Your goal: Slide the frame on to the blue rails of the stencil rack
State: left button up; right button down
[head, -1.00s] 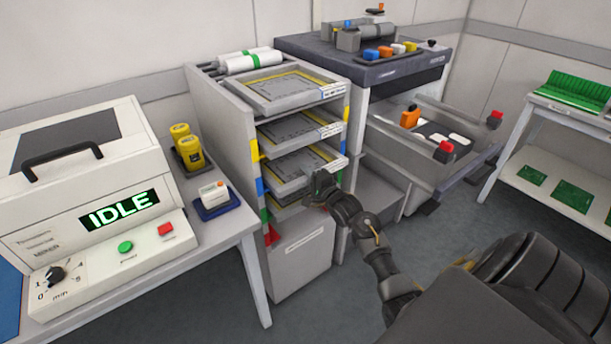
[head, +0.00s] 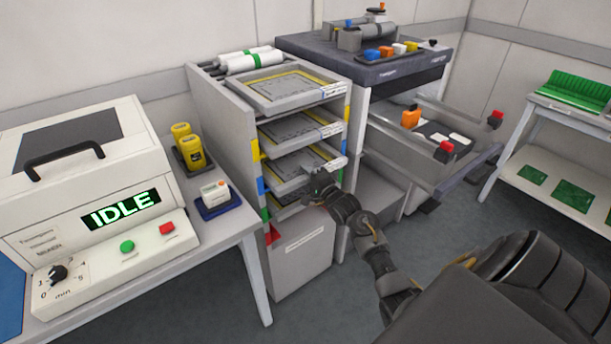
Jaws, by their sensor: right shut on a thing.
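The stencil rack (head: 222,122) stands left of centre, with colour marks in yellow, blue, green and red down its front posts. A blue mark (head: 260,186) shows on its left post. The grey frame (head: 300,168) lies level inside the rack at about the blue height, below another frame (head: 299,129). My gripper hides part of that edge and the lower slots. Whether the frame rests on the blue rails cannot be told. My left gripper is not in view.
A table with a machine reading IDLE (head: 95,200) stands left. A dark-topped trolley (head: 375,65) with an open drawer (head: 420,150) stands right. Floor in front is clear.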

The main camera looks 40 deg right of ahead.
jog(key=shift+w, duration=1)
jog(key=c, duration=1.1)
grip_release()
jog(key=shift+r, duration=0.1)
jog(key=shift+c, duration=0.2)
jog(key=o, duration=1)
jog(key=shift+r+p, duration=0.45)
jog(key=shift+p, duration=0.25)
